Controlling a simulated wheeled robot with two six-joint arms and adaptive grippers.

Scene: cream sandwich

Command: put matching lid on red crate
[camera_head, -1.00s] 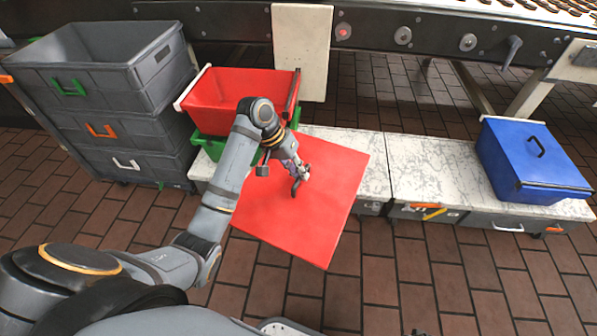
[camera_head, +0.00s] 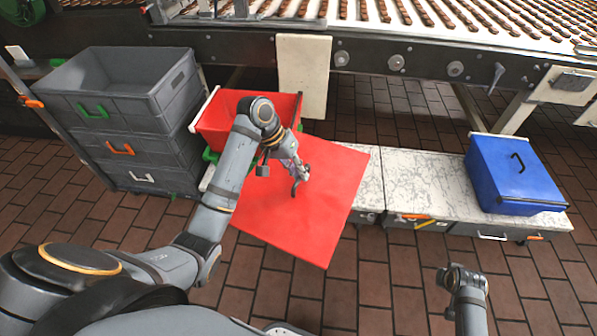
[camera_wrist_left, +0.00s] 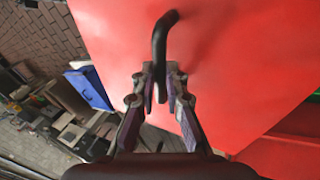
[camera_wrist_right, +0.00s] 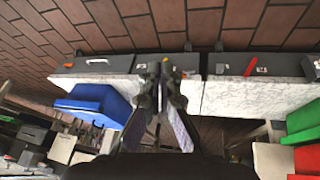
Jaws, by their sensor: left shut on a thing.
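The red lid (camera_head: 305,205) is a flat square panel with a dark bar handle (camera_wrist_left: 160,45). My left gripper (camera_head: 299,176) is shut on this handle and holds the lid in front of the white bench. The red crate (camera_head: 222,112) is open-topped and stands behind the lid at its upper left; my left arm and the lid hide part of it. In the head view the lid overlaps the crate's near right side; I cannot tell if they touch. My right gripper (camera_wrist_right: 163,78) looks shut and empty, at the lower right of the head view.
The red crate sits on a green crate (camera_head: 211,157), mostly hidden. Stacked grey crates (camera_head: 130,115) stand at the left. A blue lidded crate (camera_head: 500,165) sits on the marbled white bench (camera_head: 425,180). A conveyor (camera_head: 420,55) runs behind. The brick floor in front is clear.

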